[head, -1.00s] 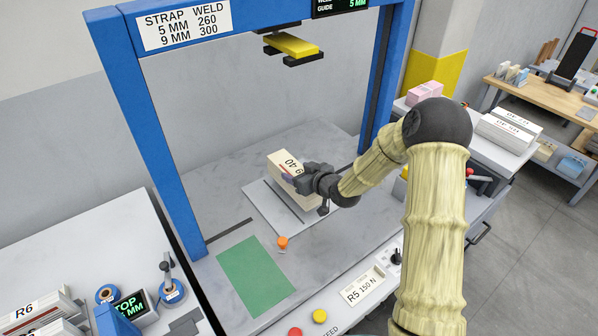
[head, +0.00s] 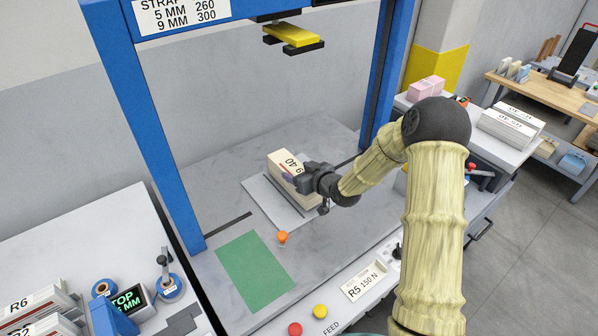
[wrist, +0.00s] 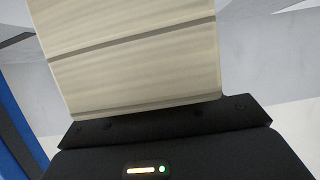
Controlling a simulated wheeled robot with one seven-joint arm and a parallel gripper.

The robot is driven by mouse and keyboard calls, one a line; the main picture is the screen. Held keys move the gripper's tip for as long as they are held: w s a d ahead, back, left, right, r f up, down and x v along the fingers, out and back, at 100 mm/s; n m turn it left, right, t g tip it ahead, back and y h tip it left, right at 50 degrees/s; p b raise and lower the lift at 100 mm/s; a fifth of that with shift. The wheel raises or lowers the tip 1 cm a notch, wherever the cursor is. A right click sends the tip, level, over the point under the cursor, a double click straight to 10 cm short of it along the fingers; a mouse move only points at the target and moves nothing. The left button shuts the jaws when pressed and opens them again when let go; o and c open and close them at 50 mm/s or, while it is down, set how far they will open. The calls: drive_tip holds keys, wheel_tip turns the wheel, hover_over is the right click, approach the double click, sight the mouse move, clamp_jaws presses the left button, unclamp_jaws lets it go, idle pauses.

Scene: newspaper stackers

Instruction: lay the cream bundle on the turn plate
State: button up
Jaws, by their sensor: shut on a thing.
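The cream bundle (head: 286,164), marked with a 9 and 40, stands on or just above the light grey turn plate (head: 262,204) under the blue frame. I cannot tell whether its underside touches the plate. My gripper (head: 303,181) is shut on the bundle from its right side and hides part of it. In the wrist view the cream bundle (wrist: 135,60) fills the upper middle, with a dark line across it, close against the black gripper body.
The blue frame's posts (head: 158,130) rise on both sides, with a yellow-topped head (head: 293,36) above the plate. A green mat (head: 255,272) and an orange knob (head: 282,237) lie in front. Pink bundles (head: 427,89) and white bundles (head: 510,124) stand at the right.

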drive_tip(key=shift+w+f+b, duration=0.1)
drive_tip(key=shift+f+b, duration=0.2)
drive_tip(key=shift+b, duration=0.05)
drive_tip(key=o, duration=1.8)
drive_tip(key=shift+o, duration=0.3)
drive_tip(key=shift+f, duration=0.2)
drive_tip(key=b+v, duration=0.1)
drive_tip(key=v, duration=1.6)
drive_tip(key=shift+s+r, duration=0.15)
drive_tip(key=shift+s, duration=0.15)
drive_tip(key=shift+d, duration=0.1)
